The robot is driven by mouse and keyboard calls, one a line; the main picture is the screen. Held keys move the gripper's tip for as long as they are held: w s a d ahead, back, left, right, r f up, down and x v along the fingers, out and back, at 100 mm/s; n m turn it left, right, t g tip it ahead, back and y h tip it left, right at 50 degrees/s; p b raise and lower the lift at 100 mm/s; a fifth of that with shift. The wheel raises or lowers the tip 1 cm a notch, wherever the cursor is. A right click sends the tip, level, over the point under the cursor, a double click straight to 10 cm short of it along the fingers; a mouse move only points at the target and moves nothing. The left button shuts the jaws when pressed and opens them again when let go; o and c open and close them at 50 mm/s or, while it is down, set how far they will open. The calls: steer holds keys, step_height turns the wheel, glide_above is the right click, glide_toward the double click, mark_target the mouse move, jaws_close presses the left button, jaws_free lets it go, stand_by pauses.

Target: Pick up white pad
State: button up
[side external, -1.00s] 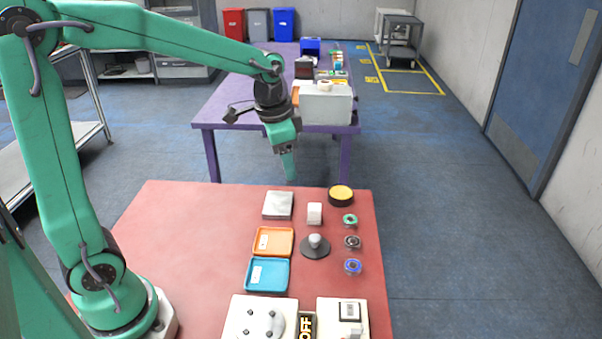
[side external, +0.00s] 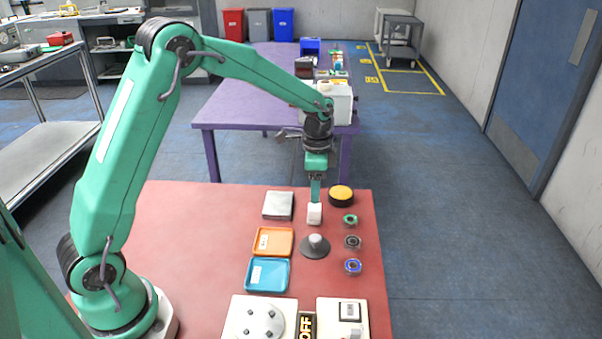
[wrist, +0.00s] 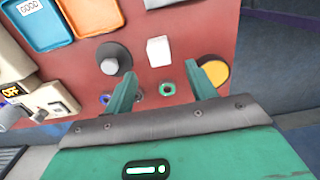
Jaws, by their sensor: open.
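A small white block (side external: 314,214), which may be the white pad, stands on the red table near its far side. My gripper (side external: 315,198) is directly above it, with the fingers pointing down close to its top. In the wrist view my gripper (wrist: 160,70) is open and empty, and the white block (wrist: 158,50) shows ahead of the gap between the fingers. I cannot tell whether the fingers reach beside the block. A flat whitish-grey square pad (side external: 278,205) lies to its left; its edge (wrist: 165,3) is cut off in the wrist view.
A yellow-topped black disc (side external: 341,195) lies right of the block. A dark round base with a grey knob (side external: 315,246) is in front of it. Several coloured rings (side external: 351,242) line the right. Orange (side external: 273,241) and blue (side external: 267,275) trays are front left. The table's left side is clear.

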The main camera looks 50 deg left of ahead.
mark_target(315, 206)
steer(key=shift+f, duration=0.1)
steer(key=shift+f, duration=1.2)
steer(key=shift+f, duration=0.1)
steer(key=shift+f, duration=2.5)
steer(key=c, duration=1.1)
